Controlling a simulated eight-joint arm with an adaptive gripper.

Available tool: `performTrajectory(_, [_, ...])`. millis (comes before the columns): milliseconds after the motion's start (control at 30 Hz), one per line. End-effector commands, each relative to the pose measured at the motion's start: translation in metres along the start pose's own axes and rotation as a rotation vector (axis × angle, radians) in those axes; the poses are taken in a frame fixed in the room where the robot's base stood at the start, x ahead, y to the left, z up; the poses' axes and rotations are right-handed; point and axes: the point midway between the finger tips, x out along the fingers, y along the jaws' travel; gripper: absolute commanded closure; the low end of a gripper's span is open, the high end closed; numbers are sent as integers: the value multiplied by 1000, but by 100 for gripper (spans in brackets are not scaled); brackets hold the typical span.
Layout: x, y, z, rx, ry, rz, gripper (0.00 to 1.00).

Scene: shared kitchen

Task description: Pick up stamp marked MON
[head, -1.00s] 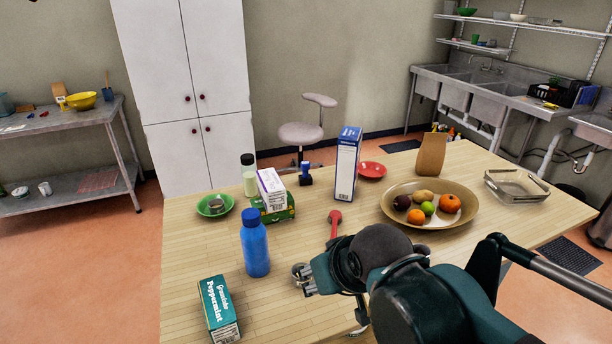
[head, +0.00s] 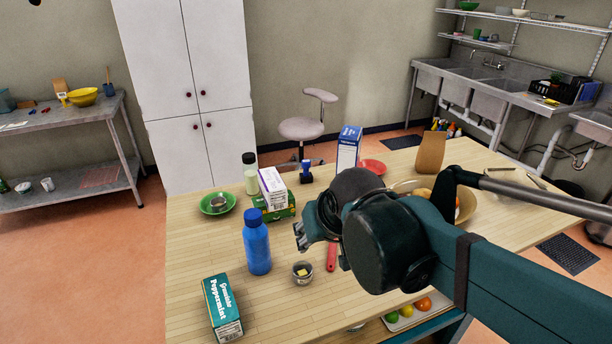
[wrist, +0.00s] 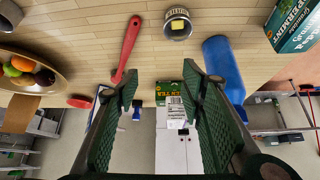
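A blue-handled stamp (head: 306,171) with a dark base stands upright at the table's far side, between the stacked boxes and a tall blue-and-white box. No MON marking is legible on it. In the wrist view a small blue shape near the left fingertip appears to be the same stamp (wrist: 137,109). My gripper (head: 301,238) is nearer the camera than the stamp, above the table and apart from it. In the wrist view my gripper (wrist: 162,82) has its two fingers wide apart with nothing between them.
A blue bottle (head: 257,245), small tin (head: 303,272) and red-handled utensil (head: 331,256) are near my gripper. White and green boxes (head: 272,186) flank the stamp's left. The tall box (head: 347,147) stands right of it. My arm partly covers the fruit bowl (head: 405,187).

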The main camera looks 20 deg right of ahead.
Motion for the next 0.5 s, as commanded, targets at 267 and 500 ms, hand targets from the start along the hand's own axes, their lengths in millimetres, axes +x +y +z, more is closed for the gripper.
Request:
performTrajectory(267, [6, 7, -54, 43, -10, 29, 60])
performTrajectory(500, [18, 13, -97, 82, -16, 54, 60])
